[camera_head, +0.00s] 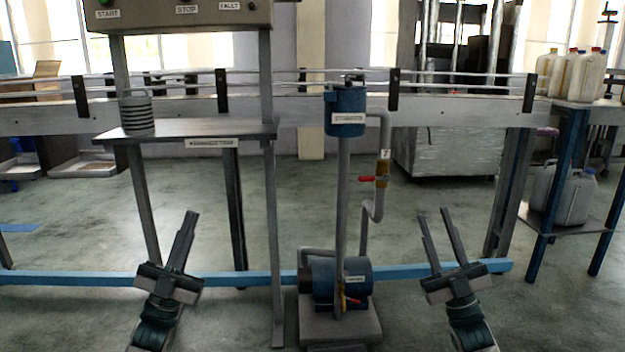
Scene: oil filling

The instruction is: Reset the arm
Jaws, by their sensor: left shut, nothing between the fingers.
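My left gripper (187,226) is at the lower left, its fingers pointing up and close together, with nothing between them. It is in front of the lower blue rail and apart from everything else. My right gripper (434,226) is at the lower right, its two fingers apart with empty space between them. It stands to the right of the pump and touches nothing that I can see.
A blue pump (340,282) with pipes and red-handled valves stands between my grippers. A small table (190,129) with a ribbed grey container (138,114) is at left, under a control box (180,14). A conveyor (440,112) crosses behind. Jugs (580,75) stand on a blue-legged rack (563,180) at right.

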